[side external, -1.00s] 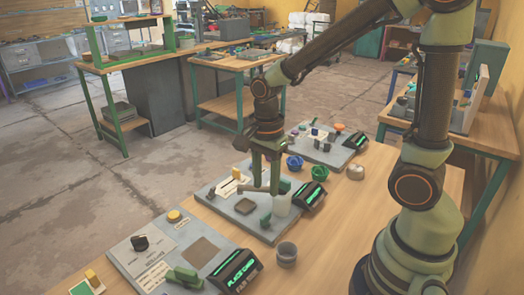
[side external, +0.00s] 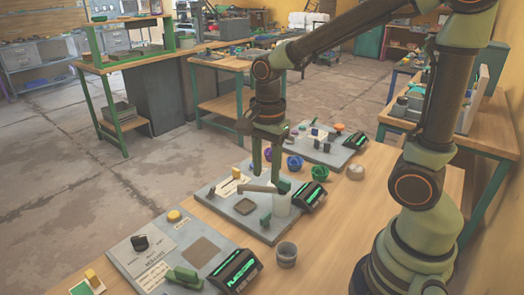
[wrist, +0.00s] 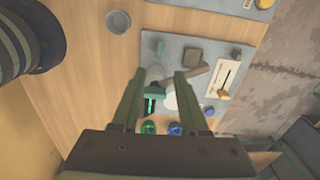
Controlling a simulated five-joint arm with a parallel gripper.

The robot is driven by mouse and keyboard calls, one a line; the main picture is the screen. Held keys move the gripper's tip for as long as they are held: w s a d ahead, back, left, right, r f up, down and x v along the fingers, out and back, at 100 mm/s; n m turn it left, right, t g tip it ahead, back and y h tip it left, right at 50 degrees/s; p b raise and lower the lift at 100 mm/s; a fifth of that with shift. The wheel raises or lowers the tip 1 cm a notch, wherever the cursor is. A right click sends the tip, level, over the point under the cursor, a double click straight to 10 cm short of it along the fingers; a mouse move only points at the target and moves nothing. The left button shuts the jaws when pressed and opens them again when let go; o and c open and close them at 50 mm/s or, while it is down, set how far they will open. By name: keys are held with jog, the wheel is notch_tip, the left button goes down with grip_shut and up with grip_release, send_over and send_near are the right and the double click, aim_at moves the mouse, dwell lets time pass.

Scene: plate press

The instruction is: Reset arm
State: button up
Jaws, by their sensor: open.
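My gripper (side external: 266,180) points down above the middle grey board (side external: 222,203), its two green fingers apart with nothing seen between them. It also shows open in the wrist view (wrist: 162,73). The board also carries a dark square pad (side external: 244,207), a green block (side external: 265,220), a white slotted plate (side external: 232,182) with a yellow knob, and a green-lit display (side external: 309,195).
A nearer board (side external: 172,240) has a black knob, a yellow button and a display (side external: 236,270). A grey cup (side external: 287,255) stands right of it. Blue (side external: 295,162) and green (side external: 320,173) round pieces and a beige knob (side external: 356,172) stand behind. Wood is clear at front right.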

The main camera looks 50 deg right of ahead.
jog(key=s+r+n+t, duration=0.1)
jog(key=r+n, duration=0.3)
jog(key=n, duration=0.4)
jog(key=s+d+r+n+t, duration=0.1)
jog(key=r+n+t, duration=0.3)
jog(key=n, duration=0.5)
jog(key=shift+s+n, duration=0.3)
jog(key=shift+s, duration=0.35)
